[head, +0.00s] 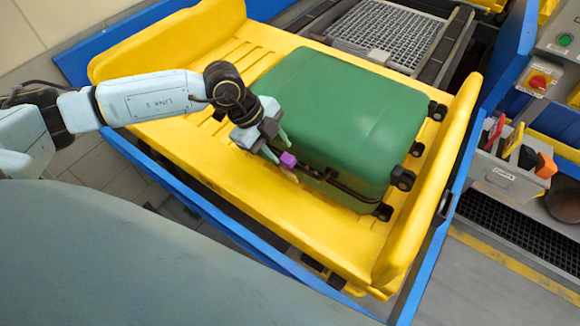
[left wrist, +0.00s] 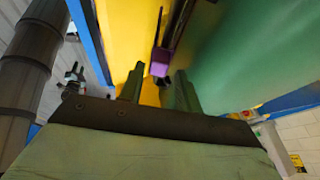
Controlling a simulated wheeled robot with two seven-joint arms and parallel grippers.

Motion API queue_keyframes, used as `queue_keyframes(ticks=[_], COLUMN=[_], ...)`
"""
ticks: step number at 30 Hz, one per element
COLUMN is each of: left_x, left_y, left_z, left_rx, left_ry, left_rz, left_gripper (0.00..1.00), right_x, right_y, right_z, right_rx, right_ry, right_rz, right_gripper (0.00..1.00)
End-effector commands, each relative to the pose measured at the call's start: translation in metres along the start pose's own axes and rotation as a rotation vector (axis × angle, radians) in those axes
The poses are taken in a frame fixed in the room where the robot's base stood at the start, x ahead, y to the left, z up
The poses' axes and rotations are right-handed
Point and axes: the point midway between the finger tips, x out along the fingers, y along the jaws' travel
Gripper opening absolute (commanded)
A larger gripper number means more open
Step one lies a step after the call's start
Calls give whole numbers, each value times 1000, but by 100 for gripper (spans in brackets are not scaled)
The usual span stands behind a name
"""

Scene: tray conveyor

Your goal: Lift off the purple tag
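The purple tag (head: 288,159) is at the near side of a green suitcase (head: 345,105), by its dark handle. A small pale piece shows just below the tag. The suitcase lies on a yellow tray (head: 215,165). My left gripper (head: 277,145) is at the tag, with its fingers reaching towards it. In the left wrist view the fingers (left wrist: 159,72) are apart, and the purple tag (left wrist: 161,58) shows in the gap at their tips, apparently touching neither. How deep it sits between them I cannot tell. My right gripper is not in view.
The tray has raised yellow walls at left and right and blue rails (head: 440,235) around it. A grey mesh grid (head: 388,35) lies behind. A control panel with a red button (head: 538,81) and a bin of coloured tools (head: 510,170) stand at the right.

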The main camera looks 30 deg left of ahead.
Motion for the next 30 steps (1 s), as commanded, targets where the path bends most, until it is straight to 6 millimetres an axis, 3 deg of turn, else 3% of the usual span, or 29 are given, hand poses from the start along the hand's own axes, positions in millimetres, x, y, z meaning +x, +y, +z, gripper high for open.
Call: queue_keyframes(ticks=[8, 18, 26, 30], left_x=[24, 67, 69, 69], left_y=[0, -2, -2, -2], left_z=[0, 4, 4, 4], left_rx=[1, 2, 2, 2], left_ry=[1, 2, 1, 2], left_rz=[1, -1, -1, -1], left_gripper=[34, 34, 34, 15], right_x=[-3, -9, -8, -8], right_y=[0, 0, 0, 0], right_z=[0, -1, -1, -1], right_rx=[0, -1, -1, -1], right_ry=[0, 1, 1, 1], right_rz=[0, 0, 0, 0], right_gripper=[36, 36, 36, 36])
